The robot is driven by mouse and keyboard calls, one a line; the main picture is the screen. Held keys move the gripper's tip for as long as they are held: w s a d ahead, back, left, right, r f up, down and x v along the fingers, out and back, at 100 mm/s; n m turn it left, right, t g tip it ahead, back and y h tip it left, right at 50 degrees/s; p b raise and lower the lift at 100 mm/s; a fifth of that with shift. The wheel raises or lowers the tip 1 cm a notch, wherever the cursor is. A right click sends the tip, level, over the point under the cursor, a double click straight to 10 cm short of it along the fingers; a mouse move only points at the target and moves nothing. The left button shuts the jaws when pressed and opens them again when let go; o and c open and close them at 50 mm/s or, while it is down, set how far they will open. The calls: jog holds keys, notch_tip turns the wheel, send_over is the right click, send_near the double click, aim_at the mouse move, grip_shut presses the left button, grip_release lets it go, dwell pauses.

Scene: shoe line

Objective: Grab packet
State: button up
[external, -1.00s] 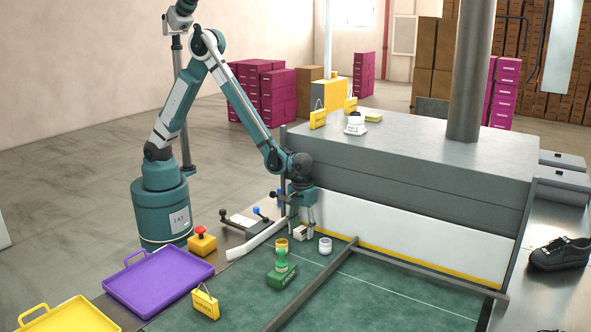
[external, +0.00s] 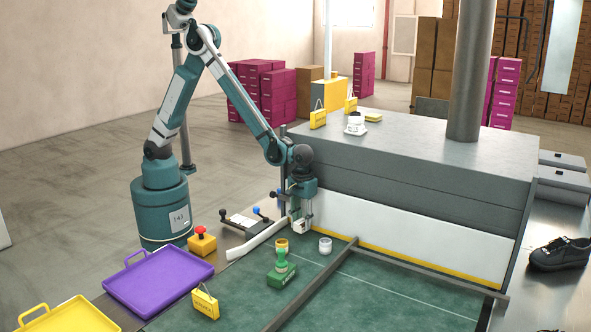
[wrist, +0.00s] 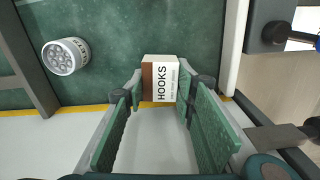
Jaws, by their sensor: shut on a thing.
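The packet is a small white box with a brown side, labelled "HOOKS" (wrist: 163,80). In the wrist view it sits between the fingertips of my gripper (wrist: 166,92), which is shut on it. In the external view my gripper (external: 301,222) is low at the back left of the green surface, in front of the white panel. The packet (external: 300,227) shows small and pale at the fingertips there.
A white round container (external: 325,246), a yellow container (external: 281,246) and a green stamp-like object (external: 281,268) stand close by on the green surface (external: 400,297). A dark rail (external: 320,275) crosses it. A purple tray (external: 160,278) and a yellow tray (external: 70,315) lie at left.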

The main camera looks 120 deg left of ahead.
aim_at(302, 221)
jog(key=shift+r+p, duration=0.5)
jog(key=shift+r, duration=2.7)
